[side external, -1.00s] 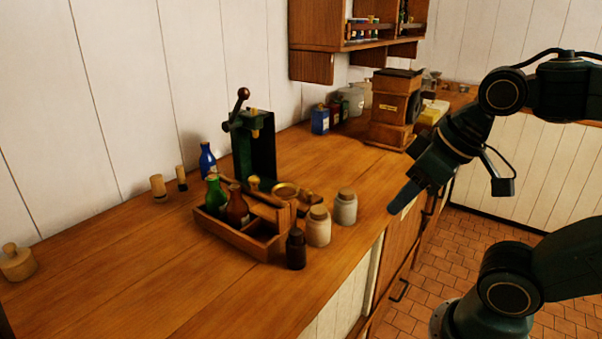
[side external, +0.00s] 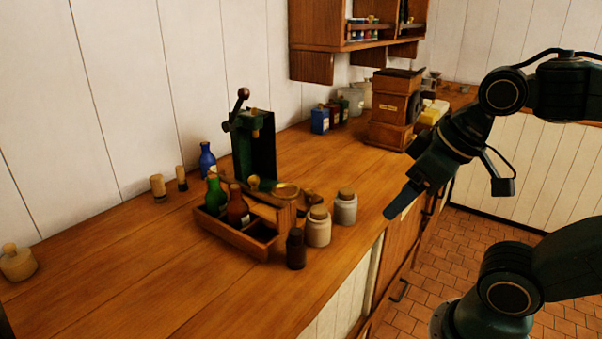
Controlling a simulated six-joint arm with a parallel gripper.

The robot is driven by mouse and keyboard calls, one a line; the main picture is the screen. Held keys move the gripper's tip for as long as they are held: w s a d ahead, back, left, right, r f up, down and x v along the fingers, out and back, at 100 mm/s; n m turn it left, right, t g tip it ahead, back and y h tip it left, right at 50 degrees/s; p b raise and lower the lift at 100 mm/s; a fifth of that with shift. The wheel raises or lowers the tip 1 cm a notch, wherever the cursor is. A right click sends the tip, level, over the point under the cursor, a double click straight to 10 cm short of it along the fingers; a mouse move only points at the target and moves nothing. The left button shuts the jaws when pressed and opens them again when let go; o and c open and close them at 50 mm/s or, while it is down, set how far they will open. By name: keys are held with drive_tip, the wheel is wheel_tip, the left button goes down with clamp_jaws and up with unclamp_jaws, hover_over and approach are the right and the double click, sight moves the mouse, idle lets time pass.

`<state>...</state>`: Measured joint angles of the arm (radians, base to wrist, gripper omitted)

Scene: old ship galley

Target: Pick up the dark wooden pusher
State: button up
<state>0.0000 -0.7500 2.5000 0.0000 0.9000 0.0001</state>
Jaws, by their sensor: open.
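I cannot clearly pick out the dark wooden pusher. A small dark brown wooden piece (side external: 313,198) lies behind the pale jars, partly hidden, and may be it. My gripper (side external: 404,196) is open and empty. It points down and left at the counter's front edge, to the right of the jars and apart from everything. Its fingers overlap in this view.
A wooden caddy (side external: 232,238) holds a green and a brown bottle, with two corked jars (side external: 318,228) and a dark bottle (side external: 296,250) beside it. A green press (side external: 254,150) stands behind. A wooden grinder box (side external: 392,108) stands farther back.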

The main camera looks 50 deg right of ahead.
drive_tip(key=m+g, duration=0.6)
drive_tip(key=m, duration=0.9)
hover_over(296, 244)
wheel_tip(296, 244, down, 5)
drive_tip(key=shift+w+d+r, duration=0.2)
drive_tip(key=shift+w+d, duration=0.15)
drive_tip(key=shift+d, duration=0.05)
drive_tip(key=shift+f, duration=4.3)
drive_tip(key=shift+f, duration=2.6)
